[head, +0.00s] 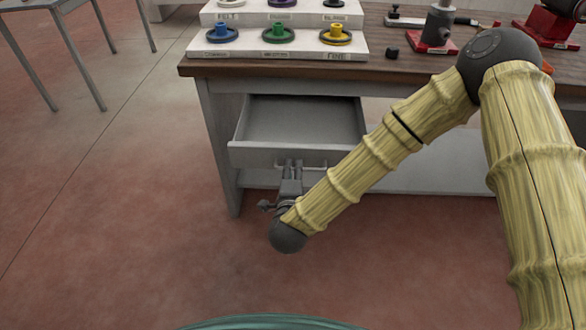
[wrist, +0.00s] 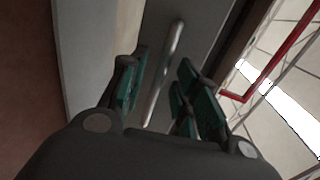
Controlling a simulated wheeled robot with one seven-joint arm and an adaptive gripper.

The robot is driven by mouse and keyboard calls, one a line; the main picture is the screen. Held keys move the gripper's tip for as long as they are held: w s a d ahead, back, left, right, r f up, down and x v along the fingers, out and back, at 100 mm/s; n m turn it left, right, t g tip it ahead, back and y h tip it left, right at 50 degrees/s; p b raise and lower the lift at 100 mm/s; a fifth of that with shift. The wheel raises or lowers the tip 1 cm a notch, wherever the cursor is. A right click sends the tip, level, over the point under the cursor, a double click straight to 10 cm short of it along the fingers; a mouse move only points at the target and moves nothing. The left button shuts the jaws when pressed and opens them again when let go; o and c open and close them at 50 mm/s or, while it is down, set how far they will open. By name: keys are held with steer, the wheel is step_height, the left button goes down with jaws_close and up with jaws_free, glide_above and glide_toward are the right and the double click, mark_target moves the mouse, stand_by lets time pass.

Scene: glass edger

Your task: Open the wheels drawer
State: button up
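The grey drawer (head: 250,156) under the workbench is pulled out, and its inside looks bare. No label is readable on its front. A metal bar handle (head: 316,167) runs across the front; it also shows in the wrist view (wrist: 168,65). My gripper (head: 290,168) is at the handle, reaching it from the front. In the wrist view my gripper (wrist: 163,92) has its green-padded fingers apart, with the bar running between them. Gaps show between the bar and the pads, so it looks open around the handle. Contact is hard to tell.
The wooden bench top (head: 400,68) holds a white stepped rack (head: 300,48) of coloured wheels and red-based tools (head: 432,42). A small black block (head: 392,52) stands near its front edge. A grey table (head: 60,5) is at the far left. The floor (head: 110,210) left of the bench is clear.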

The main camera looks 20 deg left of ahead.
steer(key=v, duration=1)
steer(key=s+d+f+n+g+p, duration=0.3)
steer(key=s+d+f+n+g, duration=0.15)
steer(key=d+f, duration=0.4)
steer(key=s+d+f+n+g+p, duration=0.3)
steer(key=d+f+n, duration=0.2)
steer(key=d+f, duration=0.3)
steer(key=s+d+n+g+h+p, duration=0.2)
steer(key=s+d+g, duration=0.2)
steer(key=s+d, duration=0.4)
steer(key=s+d+f+n+g+h+p, duration=0.1)
steer(key=s+d+n+g+p, duration=0.1)
steer(key=s+d, duration=0.6)
steer(key=d+n+g, duration=0.1)
steer(key=d, duration=0.4)
steer(key=shift+s+d+f+g+h, duration=0.2)
steer(key=shift+s+d+g+h, duration=0.1)
steer(key=shift+g+h, duration=0.1)
